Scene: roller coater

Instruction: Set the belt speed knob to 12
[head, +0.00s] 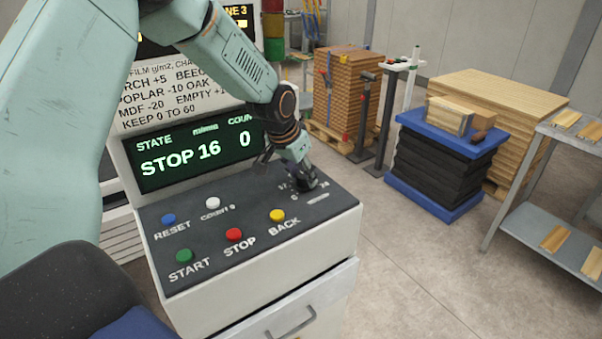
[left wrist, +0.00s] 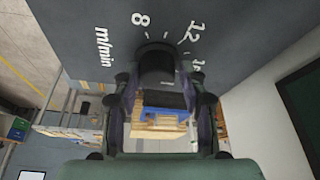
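The control panel (head: 255,215) has a dark sloping top. Its screen (head: 190,158) reads STOP 16 and count 0. My left gripper (head: 300,180) points down at the panel's far right corner, around the belt speed knob, which it mostly hides in the head view. In the left wrist view the dark knob (left wrist: 157,68) stands between the two fingers of my left gripper (left wrist: 157,82). Scale marks 8, 12 and part of a further number show around it. Whether the fingers press on the knob is unclear, and its pointer cannot be read. My right gripper is not in view.
On the panel are the blue RESET (head: 168,219), white count (head: 212,203), green START (head: 184,256), red STOP (head: 234,235) and yellow BACK (head: 277,216) buttons. A blue lift table (head: 440,187), stacked boards (head: 348,95) and a rack (head: 560,195) stand to the right.

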